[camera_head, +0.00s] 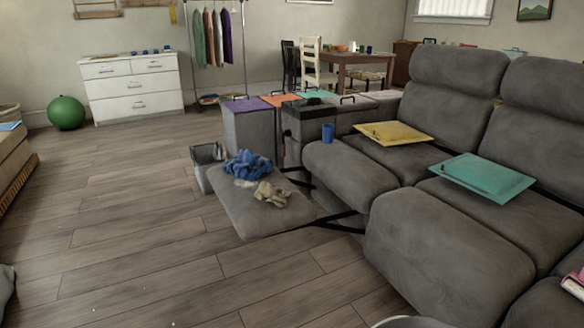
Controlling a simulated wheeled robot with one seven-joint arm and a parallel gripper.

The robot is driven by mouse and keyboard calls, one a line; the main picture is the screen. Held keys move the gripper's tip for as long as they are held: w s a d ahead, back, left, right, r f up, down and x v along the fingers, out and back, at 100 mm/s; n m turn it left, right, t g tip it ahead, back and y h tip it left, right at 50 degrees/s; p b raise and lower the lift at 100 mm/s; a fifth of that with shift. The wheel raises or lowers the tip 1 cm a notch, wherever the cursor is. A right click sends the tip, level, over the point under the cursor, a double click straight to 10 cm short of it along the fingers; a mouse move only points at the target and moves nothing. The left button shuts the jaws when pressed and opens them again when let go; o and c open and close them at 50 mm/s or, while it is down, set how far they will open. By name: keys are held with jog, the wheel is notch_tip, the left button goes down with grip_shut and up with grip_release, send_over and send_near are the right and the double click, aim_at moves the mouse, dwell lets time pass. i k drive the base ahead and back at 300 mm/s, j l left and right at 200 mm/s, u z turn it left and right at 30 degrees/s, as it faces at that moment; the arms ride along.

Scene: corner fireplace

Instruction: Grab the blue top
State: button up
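The blue top (248,166) is a crumpled blue cloth. It lies on the raised grey footrest (250,204) of the recliner sofa, near the footrest's far end. A beige crumpled cloth (272,194) lies just in front of it to the right, close to it or touching. My gripper is not in view.
The grey sofa (422,242) fills the right side, with yellow (394,133) and teal (482,175) flat items on its seats. A grey bin (207,165) stands beside the footrest. A blue cup (328,133) is on the sofa. The wooden floor (130,220) at left is mostly clear.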

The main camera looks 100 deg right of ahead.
aim_at(246, 166)
jog(key=z, duration=3.6)
jog(key=i+j+z, duration=0.4)
jog(key=j+z, duration=0.2)
jog(key=i+j+z, duration=0.25)
jog(key=j, duration=0.2)
jog(key=i+j, duration=0.15)
jog(key=j, duration=0.4)
jog(key=i+j+z, duration=0.1)
jog(key=j, duration=0.45)
jog(key=i+j+z, duration=0.1)
jog(key=j, duration=0.5)
jog(key=i+j, duration=0.25)
jog(key=j, duration=0.3)
jog(key=i+j+z, duration=0.1)
jog(key=j, duration=0.5)
jog(key=i+j, duration=0.1)
jog(key=j, duration=0.45)
jog(key=i+j+z, duration=0.15)
jog(key=j, duration=0.45)
jog(key=k, duration=0.05)
